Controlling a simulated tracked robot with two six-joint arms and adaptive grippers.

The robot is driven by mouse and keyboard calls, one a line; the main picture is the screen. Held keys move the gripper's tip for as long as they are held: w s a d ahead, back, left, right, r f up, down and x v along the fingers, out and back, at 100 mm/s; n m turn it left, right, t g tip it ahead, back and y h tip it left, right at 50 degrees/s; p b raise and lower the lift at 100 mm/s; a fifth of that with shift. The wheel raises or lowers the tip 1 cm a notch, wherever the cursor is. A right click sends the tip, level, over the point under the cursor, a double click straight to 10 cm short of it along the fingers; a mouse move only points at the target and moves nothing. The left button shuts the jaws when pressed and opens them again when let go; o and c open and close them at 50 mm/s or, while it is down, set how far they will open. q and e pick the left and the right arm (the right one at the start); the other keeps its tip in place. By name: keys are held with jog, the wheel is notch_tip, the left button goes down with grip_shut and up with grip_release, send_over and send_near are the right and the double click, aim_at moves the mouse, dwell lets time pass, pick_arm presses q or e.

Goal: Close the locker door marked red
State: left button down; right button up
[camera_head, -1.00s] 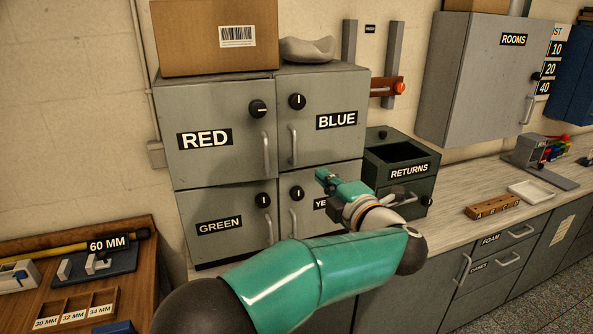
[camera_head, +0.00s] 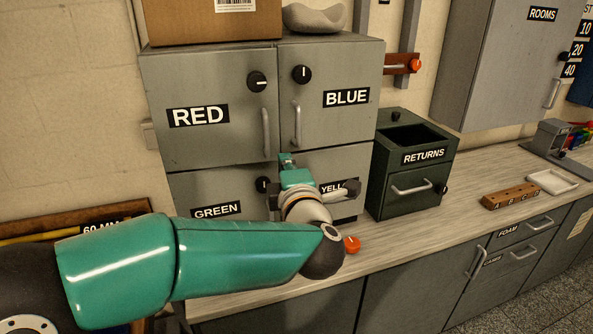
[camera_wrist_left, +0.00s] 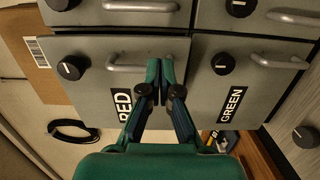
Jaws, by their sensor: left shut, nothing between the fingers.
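The grey locker door marked RED (camera_head: 212,140) is at the upper left of the locker block in the head view. It looks flush with its neighbours, and I see no clear gap. Its black knob (camera_head: 257,82) has a sideways white mark, and its handle (camera_head: 265,131) is upright on the right side. My left gripper (camera_head: 287,160) is shut and empty, in front of the lockers just below and right of that handle. In the left wrist view the shut fingertips (camera_wrist_left: 160,65) overlap the area near the RED handle (camera_wrist_left: 130,68); contact cannot be told. My right gripper is out of view.
Doors marked BLUE (camera_head: 330,120), GREEN (camera_head: 205,190) and YELLOW (camera_head: 345,165) adjoin it, the last partly hidden by my wrist. A cardboard box (camera_head: 205,25) sits on top. A dark green RETURNS box (camera_head: 400,195) stands right. An orange-red round thing (camera_head: 352,244) is beside my wrist.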

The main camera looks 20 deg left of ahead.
aim_at(277, 141)
pick_arm(q)
jog(key=p+x, duration=0.1)
jog(key=x, duration=0.6)
jog(key=shift+w+a+p, duration=0.1)
jog(key=shift+p, duration=0.3)
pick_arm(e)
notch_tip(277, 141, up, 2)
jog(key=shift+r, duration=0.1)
